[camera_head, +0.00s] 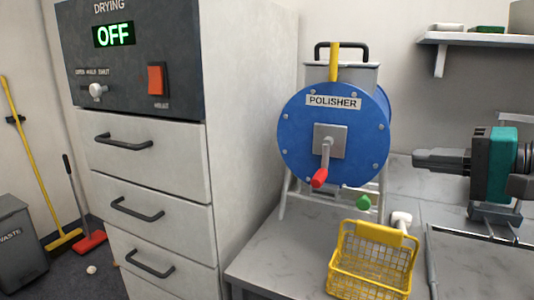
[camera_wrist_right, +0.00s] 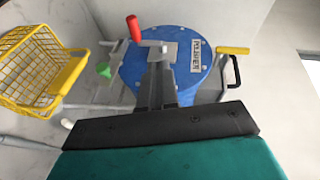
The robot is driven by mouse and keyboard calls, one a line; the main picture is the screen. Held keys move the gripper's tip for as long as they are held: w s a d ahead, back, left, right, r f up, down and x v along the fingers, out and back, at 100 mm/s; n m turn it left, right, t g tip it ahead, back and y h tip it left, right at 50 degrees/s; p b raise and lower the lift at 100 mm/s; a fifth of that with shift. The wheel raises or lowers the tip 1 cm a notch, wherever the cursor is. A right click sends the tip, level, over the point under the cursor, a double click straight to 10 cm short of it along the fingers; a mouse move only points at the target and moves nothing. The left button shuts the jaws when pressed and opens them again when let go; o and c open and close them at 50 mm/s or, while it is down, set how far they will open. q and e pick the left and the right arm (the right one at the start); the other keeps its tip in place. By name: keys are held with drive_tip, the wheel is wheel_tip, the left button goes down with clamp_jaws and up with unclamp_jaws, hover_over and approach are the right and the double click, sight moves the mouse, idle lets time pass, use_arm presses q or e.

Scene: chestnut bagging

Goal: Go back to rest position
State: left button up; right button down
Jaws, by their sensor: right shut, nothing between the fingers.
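My right gripper (camera_head: 418,159) comes in from the right in the head view, level, with its fingers pointing left. It is shut and empty, in the air to the right of the blue polisher drum (camera_head: 290,135) and apart from it. In the right wrist view the closed fingers (camera_wrist_right: 159,70) point toward the polisher (camera_wrist_right: 195,85) and overlap its front in the picture. My left gripper is not in view.
The polisher has a red crank handle (camera_head: 319,178) and a green knob (camera_head: 363,202). A yellow wire basket (camera_head: 372,231) stands on the counter below. A drying cabinet (camera_head: 150,170) is at left. A shelf (camera_head: 480,38) hangs at upper right.

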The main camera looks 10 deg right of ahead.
drive_tip(key=s+a+f+n+g+h, duration=0.2)
drive_tip(key=s+a+f+h, duration=0.1)
drive_tip(key=f, duration=0.9)
drive_tip(key=s+a+f+n+g+h, duration=0.2)
drive_tip(key=a+f, duration=0.1)
drive_tip(key=f, duration=1)
drive_tip(key=s+a+f+n+g+h, duration=0.25)
drive_tip(key=s+f, duration=0.35)
drive_tip(key=s, duration=0.3)
drive_tip(key=s+a+f+n+g+h, duration=0.2)
drive_tip(key=s+f+n, duration=0.3)
drive_tip(key=s, duration=0.4)
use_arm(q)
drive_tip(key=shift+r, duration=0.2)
use_arm(e)
drive_tip(key=w+a+f+t+y, duration=0.1)
drive_tip(key=w+a+f+t, duration=0.1)
drive_tip(key=w+f+t, duration=0.5)
wheel_tip(320, 180, down, 3)
drive_tip(key=shift+w, duration=0.5)
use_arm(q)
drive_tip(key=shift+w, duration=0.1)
use_arm(e)
drive_tip(key=shift+y, duration=0.25)
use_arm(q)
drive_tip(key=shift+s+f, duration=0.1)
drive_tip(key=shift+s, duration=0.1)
